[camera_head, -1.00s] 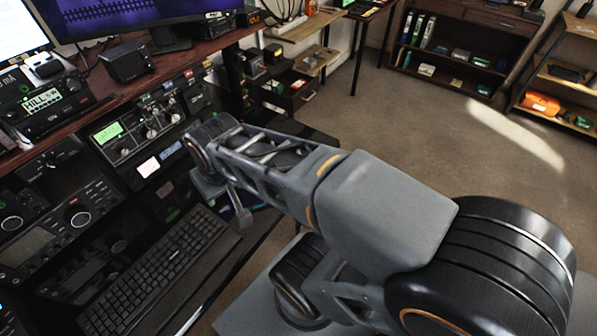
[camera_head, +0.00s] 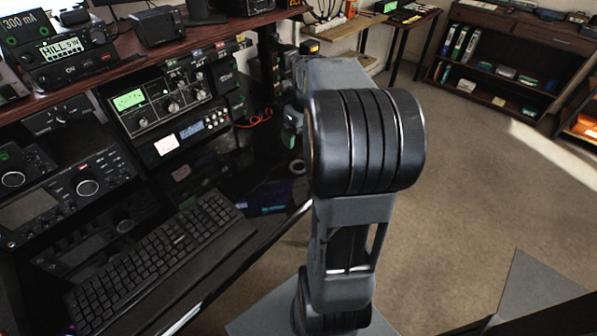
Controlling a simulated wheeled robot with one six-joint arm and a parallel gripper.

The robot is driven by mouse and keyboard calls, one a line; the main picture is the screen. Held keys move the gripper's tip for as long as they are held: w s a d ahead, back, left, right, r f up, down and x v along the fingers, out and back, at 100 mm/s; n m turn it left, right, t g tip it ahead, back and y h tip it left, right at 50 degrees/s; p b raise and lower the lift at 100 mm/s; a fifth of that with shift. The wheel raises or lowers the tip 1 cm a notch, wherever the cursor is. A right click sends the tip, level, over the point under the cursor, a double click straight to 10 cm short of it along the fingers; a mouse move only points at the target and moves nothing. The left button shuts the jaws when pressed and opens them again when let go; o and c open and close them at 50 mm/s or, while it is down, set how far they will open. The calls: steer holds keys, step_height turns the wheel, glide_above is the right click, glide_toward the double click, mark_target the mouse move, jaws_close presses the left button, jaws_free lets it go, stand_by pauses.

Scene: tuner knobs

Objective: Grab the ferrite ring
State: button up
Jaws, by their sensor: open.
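A small ring-shaped thing (camera_head: 298,166), which looks like the ferrite ring, lies on the dark desk right of the radio stack. It is small and close to my arm's outline, so its details are hard to tell. My gripper (camera_head: 290,138) shows only in part, left of my large arm joint and just above the ring in the picture. It is open, and I see nothing held in it. The joint hides much of the wrist. The height of the gripper over the desk cannot be told.
A black keyboard (camera_head: 150,258) lies on the desk at the left. Radios with knobs (camera_head: 165,105) are stacked behind it under a wooden shelf (camera_head: 120,65). A dark blue item (camera_head: 262,197) lies near the ring. Open carpet (camera_head: 480,180) spreads to the right, with a bookcase (camera_head: 510,60) beyond.

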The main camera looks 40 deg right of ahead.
steer(key=m+b, duration=0.1)
glide_toward(298, 168)
steer(key=shift+s+d+f, duration=0.1)
steer(key=shift+d+f, duration=0.05)
steer(key=shift+f, duration=0.4)
steer(key=shift+w+f+b, duration=0.15)
steer(key=shift+f+b, duration=0.15)
steer(key=shift+f, duration=0.75)
steer(key=shift+w+f+b, duration=0.2)
steer(key=shift+f+b, duration=0.05)
steer(key=shift+f, duration=0.8)
steer(key=shift+w+f+b, duration=0.15)
steer(key=shift+f+b, duration=0.15)
steer(key=shift+f, duration=0.7)
steer(key=shift+c, duration=0.3)
steer(key=c, duration=1)
steer(key=shift+r, duration=0.15)
